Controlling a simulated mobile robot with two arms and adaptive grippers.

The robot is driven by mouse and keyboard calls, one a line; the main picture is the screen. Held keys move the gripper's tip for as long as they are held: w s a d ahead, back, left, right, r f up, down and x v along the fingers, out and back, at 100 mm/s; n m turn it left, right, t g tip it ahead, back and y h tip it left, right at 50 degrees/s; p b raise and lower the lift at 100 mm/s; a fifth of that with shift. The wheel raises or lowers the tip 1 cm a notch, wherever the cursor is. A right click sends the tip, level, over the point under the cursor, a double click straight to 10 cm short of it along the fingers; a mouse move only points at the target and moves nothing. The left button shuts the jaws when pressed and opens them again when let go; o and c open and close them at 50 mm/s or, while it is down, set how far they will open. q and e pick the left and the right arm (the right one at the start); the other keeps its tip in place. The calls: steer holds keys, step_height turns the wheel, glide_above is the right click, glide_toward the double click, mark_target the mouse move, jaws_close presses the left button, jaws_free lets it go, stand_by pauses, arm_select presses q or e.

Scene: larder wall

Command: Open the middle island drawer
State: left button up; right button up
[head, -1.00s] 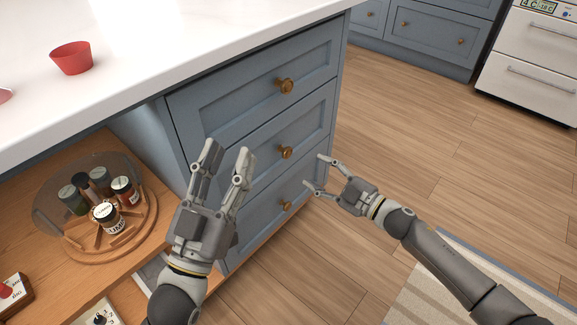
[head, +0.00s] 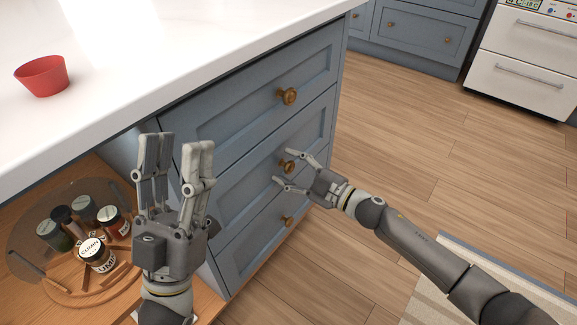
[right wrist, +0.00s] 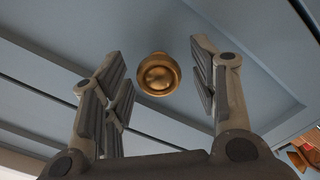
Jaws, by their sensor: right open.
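The blue island has a stack of three drawers, all shut. The middle drawer (head: 240,183) has a round brass knob (head: 288,166), which also shows in the right wrist view (right wrist: 158,74). My right gripper (head: 281,166) is open at this knob. In the right wrist view the knob lies between the spread fingertips (right wrist: 155,60), with a gap on each side; I cannot tell whether it is fully inside the jaws. My left gripper (head: 177,142) is open and empty, fingers pointing up, in front of the left part of the drawers.
The top drawer (head: 255,108) has its own brass knob, and the lowest knob (head: 288,220) shows below my right gripper. A red cup (head: 42,76) stands on the white worktop (head: 150,60). A turntable (head: 75,292) with several jars is at lower left.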

jaws_close()
steer(key=shift+d, duration=0.1)
